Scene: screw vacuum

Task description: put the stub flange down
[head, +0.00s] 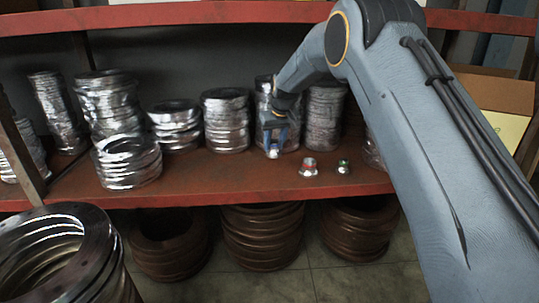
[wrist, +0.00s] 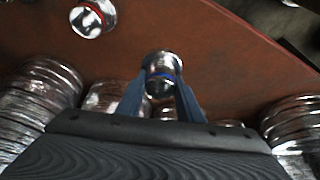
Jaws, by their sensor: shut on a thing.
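A small shiny metal stub flange (wrist: 162,63) with a blue band is between the two fingers of my gripper (wrist: 162,88) in the wrist view. My gripper is shut on it. In the head view my gripper (head: 273,139) points down over the red-brown shelf (head: 222,172), in front of the wrapped ring stacks. The flange's bright lower end (head: 272,153) shows below the fingers, close to the shelf surface. I cannot tell whether it touches the shelf.
Two similar metal pieces, one red-banded (head: 308,167) and one green-banded (head: 343,166), stand to the right on the shelf. Wrapped ring stacks (head: 226,122) line the back. The shelf front to the left of my gripper is clear.

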